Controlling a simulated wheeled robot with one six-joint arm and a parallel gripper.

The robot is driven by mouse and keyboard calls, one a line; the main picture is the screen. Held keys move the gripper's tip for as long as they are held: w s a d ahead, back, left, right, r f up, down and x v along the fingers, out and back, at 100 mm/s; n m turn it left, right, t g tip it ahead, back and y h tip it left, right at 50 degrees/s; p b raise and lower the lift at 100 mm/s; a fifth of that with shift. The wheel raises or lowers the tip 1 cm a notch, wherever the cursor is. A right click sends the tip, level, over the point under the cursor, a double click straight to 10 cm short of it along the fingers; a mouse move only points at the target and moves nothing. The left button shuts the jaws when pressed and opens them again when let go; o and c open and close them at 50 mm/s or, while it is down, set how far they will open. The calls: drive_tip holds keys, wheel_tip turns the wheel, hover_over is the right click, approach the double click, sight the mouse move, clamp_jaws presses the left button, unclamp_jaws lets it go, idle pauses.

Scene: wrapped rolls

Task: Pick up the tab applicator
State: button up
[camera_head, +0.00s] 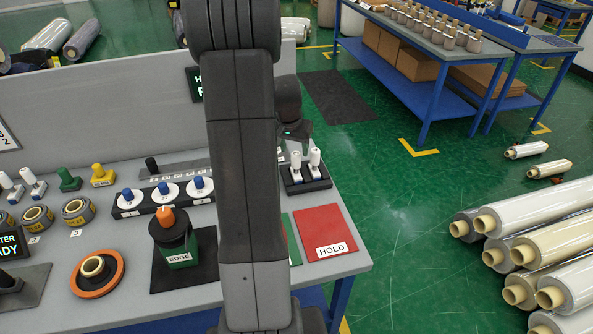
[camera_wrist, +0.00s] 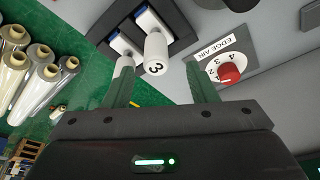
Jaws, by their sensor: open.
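No label reading "tab applicator" shows. Two white-handled tools (camera_head: 315,158) stand upright in a dark holder (camera_head: 322,184) near the bench's right edge; I cannot tell for sure whether one is the applicator. In the wrist view one white handle marked 3 (camera_wrist: 156,52) shows between the fingers of my gripper (camera_wrist: 160,80), with no grip on it visible. The second white handle (camera_wrist: 124,66) is partly hidden by the left finger. My gripper is open. In the head view it (camera_head: 296,132) is dark and just above the holder, partly hidden by my arm.
A red dial marked EDGE AIR (camera_wrist: 229,74) is right of the holder in the wrist view. A row of blue-knobbed white discs (camera_head: 164,193), a green EDGE unit (camera_head: 176,240) and a red HOLD mat (camera_head: 323,231) lie on the bench. Wrapped rolls (camera_head: 530,215) are on the floor at right.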

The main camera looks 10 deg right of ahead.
sight(297, 160)
drive_tip(key=shift+s+p+x, duration=0.15)
drive_tip(key=shift+p+x, duration=0.2)
drive_tip(key=shift+x, duration=1.15)
drive_tip(key=shift+s+p+x, duration=0.15)
drive_tip(key=shift+p+x, duration=0.2)
drive_tip(key=shift+x, duration=1.15)
drive_tip(key=shift+d, duration=0.1)
drive_tip(key=shift+c, duration=0.2)
clamp_jaws()
